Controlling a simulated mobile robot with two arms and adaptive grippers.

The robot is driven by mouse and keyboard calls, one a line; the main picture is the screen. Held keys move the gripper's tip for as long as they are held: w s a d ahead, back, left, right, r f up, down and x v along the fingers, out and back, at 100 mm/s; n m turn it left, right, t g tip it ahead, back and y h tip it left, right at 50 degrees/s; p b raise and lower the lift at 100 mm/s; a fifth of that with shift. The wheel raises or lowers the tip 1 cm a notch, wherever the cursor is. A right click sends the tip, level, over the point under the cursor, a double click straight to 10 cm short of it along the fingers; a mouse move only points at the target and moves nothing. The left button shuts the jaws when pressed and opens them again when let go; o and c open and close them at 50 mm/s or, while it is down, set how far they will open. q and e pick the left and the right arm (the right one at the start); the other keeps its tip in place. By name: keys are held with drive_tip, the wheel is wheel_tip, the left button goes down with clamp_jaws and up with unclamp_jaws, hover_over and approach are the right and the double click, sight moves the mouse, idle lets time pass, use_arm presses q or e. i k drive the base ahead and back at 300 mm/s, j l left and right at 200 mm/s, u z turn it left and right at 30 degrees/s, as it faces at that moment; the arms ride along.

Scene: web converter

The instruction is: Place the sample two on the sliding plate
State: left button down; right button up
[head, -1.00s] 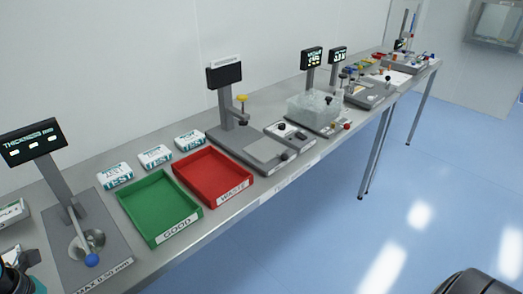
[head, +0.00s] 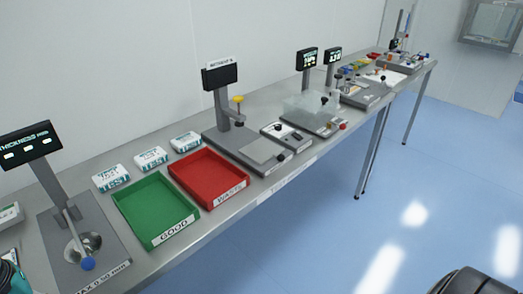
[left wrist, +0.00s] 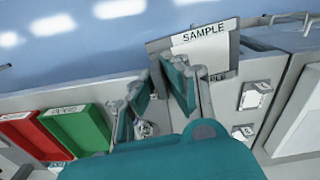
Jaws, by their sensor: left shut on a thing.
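My left gripper (left wrist: 158,92) has teal pads and fills the middle of the left wrist view. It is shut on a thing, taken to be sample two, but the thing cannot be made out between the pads. In the head view only a teal bit of this gripper (head: 9,272) shows at the bottom left edge, beside the thickness gauge (head: 82,247). A tray marked SAMPLE (left wrist: 203,40) with a white sheet lies beyond the fingers in the wrist view. A grey stand with a flat pale plate (head: 262,150), possibly the sliding plate, stands mid-table.
A green GOOD tray (head: 155,208) and a red WASTE tray (head: 207,177) lie along the table front. Several TEST packs (head: 151,158) sit behind them. A clear-covered device (head: 312,108) stands farther right. Blue floor lies open in front.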

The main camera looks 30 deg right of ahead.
sight(262, 149)
drive_tip(key=z, duration=1.2)
drive_tip(key=i+z, duration=0.3)
drive_tip(key=i, duration=0.15)
drive_tip(key=i+j+z, duration=0.15)
drive_tip(key=i+z, duration=0.15)
drive_tip(key=i, duration=0.15)
